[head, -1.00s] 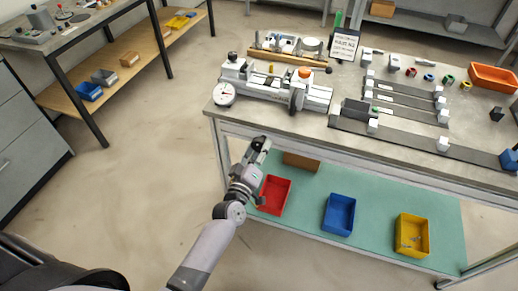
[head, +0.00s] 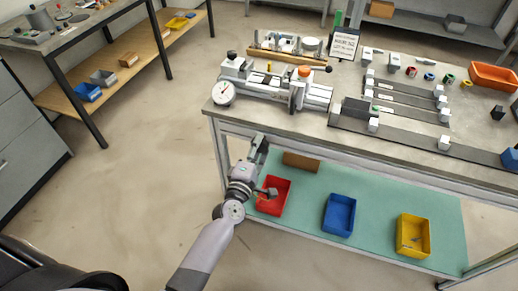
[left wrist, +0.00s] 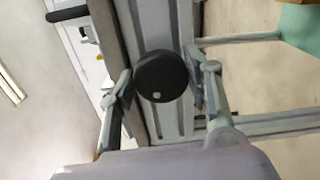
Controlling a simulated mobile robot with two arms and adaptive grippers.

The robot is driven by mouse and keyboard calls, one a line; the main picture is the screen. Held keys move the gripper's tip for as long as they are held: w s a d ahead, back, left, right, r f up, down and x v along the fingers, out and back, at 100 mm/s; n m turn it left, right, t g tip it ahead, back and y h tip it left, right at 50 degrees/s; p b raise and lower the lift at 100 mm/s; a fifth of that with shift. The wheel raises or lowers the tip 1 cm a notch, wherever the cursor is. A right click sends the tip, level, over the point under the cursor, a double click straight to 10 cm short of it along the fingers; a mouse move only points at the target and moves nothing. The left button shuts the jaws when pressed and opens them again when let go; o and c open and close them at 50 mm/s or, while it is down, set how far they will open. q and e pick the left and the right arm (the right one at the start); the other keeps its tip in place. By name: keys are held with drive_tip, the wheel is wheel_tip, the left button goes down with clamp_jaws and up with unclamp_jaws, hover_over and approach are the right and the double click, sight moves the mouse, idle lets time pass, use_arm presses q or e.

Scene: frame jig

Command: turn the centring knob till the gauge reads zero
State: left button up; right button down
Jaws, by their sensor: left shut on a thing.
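The dial gauge (head: 223,93) has a white face and sits at the left front of the white jig on the bench. Its needle slants to the upper right; the scale is too small to read. In the left wrist view a round black knob (left wrist: 161,78) with a pale dot sits between my fingertips, on a grey rail. I take it as the centring knob. My left gripper (left wrist: 162,80) is shut on it. In the head view my left gripper (head: 262,145) is at the bench's front edge, and the knob is hidden. My right gripper is not in view.
The jig (head: 275,85) carries an orange knob and a black handle. Dark rails (head: 400,128) with white blocks lie to its right. Red (head: 275,194), blue (head: 340,213) and yellow (head: 413,236) bins stand on the lower shelf. The floor left of my arm is clear.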

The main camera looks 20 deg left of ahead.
use_arm(q)
drive_tip(key=shift+n, duration=0.4)
drive_tip(key=o, duration=1.1)
drive_tip(key=s, duration=1.2)
drive_tip(key=shift+a, duration=0.2)
drive_tip(key=shift+f, duration=0.1)
